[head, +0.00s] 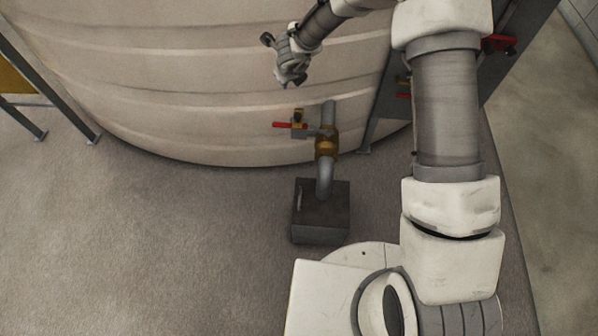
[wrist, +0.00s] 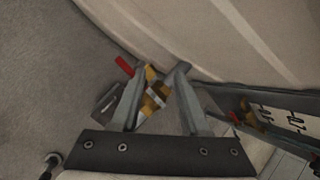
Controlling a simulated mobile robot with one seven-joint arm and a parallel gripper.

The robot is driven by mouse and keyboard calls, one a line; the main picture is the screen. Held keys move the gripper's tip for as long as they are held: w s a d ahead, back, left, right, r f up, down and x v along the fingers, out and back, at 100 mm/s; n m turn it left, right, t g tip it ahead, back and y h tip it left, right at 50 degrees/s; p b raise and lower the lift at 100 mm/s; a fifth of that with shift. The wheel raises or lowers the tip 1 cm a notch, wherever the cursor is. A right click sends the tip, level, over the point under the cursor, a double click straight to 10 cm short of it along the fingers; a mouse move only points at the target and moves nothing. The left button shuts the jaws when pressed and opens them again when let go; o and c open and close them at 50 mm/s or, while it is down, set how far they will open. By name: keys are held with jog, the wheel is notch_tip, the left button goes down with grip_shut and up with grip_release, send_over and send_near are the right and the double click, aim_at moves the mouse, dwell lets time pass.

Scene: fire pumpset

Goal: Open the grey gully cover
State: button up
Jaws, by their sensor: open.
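The grey gully cover (head: 314,206) is the dark top of a low box on the floor, in the middle of the head view. It lies flat and has a thin light handle (head: 299,196) near its left side. A bent grey pipe from the tank comes down at the box's back edge. My gripper (head: 270,40) is up and to the left of the box, in front of the tank, well apart from the cover. In the wrist view my gripper's two fingers (wrist: 156,82) are spread with nothing held, and part of the dark cover (wrist: 108,100) shows beyond the left finger.
A large cream tank (head: 210,90) fills the back. A brass valve (head: 326,143) with a red lever (head: 290,125) sits on the pipe above the box. A grey metal stand is at the right. Carpet-like floor (head: 180,240) left of the box is clear.

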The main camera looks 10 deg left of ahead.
jog(key=s+f+m+g+h+b, duration=0.1)
jog(key=s+f+m+g, duration=0.15)
jog(key=f, duration=0.55)
jog(key=s+f+m+g+h+b, duration=0.1)
jog(key=s+f+m, duration=0.25)
jog(key=f, duration=0.55)
jog(key=m+g+h+b, duration=0.2)
jog(key=m+g, duration=0.1)
send_near(300, 197)
jog(key=shift+t, duration=0.25)
jog(key=b+x, duration=0.5)
jog(key=x, duration=0.2)
jog(key=shift+s+f, duration=0.2)
jog(key=shift+f, duration=0.15)
grip_shut()
